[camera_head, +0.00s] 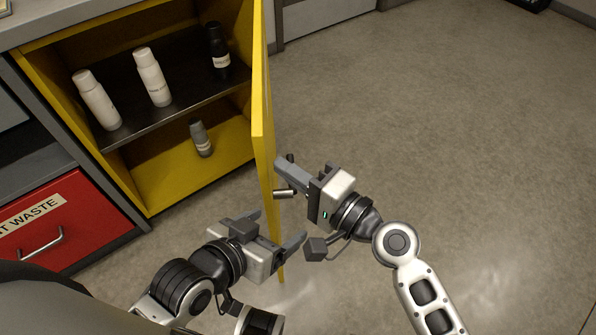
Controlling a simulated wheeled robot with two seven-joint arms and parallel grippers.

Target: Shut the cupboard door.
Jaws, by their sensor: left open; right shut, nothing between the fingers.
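The yellow cupboard door (263,95) stands wide open, seen nearly edge-on, hinged at the right side of the yellow cupboard (140,190).
Inside the cupboard, two white bottles (152,77) and a black bottle (217,50) stand on the dark shelf (115,135). A grey bottle (201,138) stands below. A red drawer (75,220) is at left. Open floor (450,110) lies to the right.

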